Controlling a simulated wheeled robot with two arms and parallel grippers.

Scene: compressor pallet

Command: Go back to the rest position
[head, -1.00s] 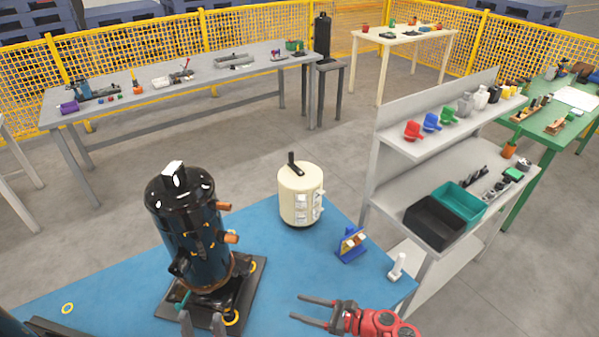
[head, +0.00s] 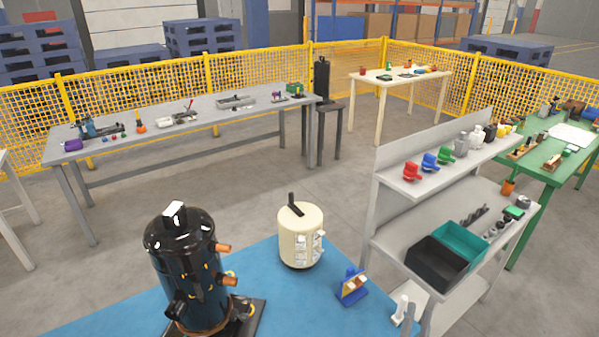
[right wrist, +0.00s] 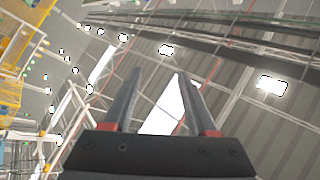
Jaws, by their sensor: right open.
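My right gripper (right wrist: 159,74) is open in the right wrist view, its two fingers parted with nothing between them. It points up toward the ceiling and its lamps. My left gripper is not in view. The black compressor (head: 187,265) stands upright on its dark base on the blue mat (head: 258,262), its lower part cut off by the picture's edge.
A cream canister (head: 300,238) and a blue holder (head: 351,287) stand on the mat. A grey shelf (head: 390,222) with black (head: 436,260) and teal bins (head: 462,243) is close on the right. A grey bench (head: 215,117) and yellow fence (head: 190,77) lie behind open floor.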

